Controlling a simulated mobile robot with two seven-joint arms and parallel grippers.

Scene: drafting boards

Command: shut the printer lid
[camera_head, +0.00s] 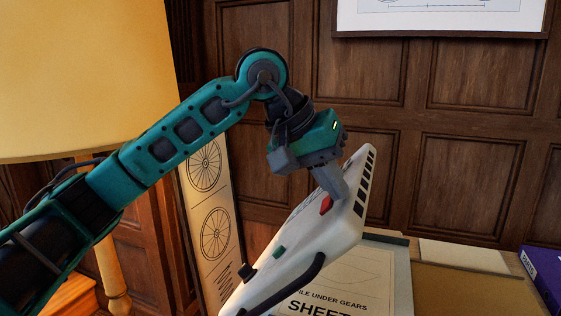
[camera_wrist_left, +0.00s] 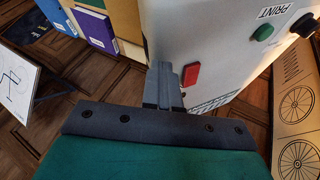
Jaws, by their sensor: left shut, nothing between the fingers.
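The printer lid (camera_head: 305,232) looks like a white slab, standing tilted up, higher at the right. It carries a red button (camera_head: 326,204), a green button, a black knob, a black handle and a row of dark slots. My left gripper (camera_head: 333,185) is shut and empty, its fingers pointing down at the lid beside the red button. In the left wrist view the fingertips (camera_wrist_left: 164,72) sit at the edge of the white lid (camera_wrist_left: 215,45), near the red button. I cannot tell whether they touch it. The printer body is not clearly seen. My right gripper is not in view.
A large cream lampshade (camera_head: 85,75) stands at the left, partly behind my arm. A tall board with wheel drawings (camera_head: 212,225) leans by the panelled wall. Behind the lid lie a paper sheet (camera_head: 385,275), a brown board (camera_head: 470,290) and a purple box (camera_head: 543,272).

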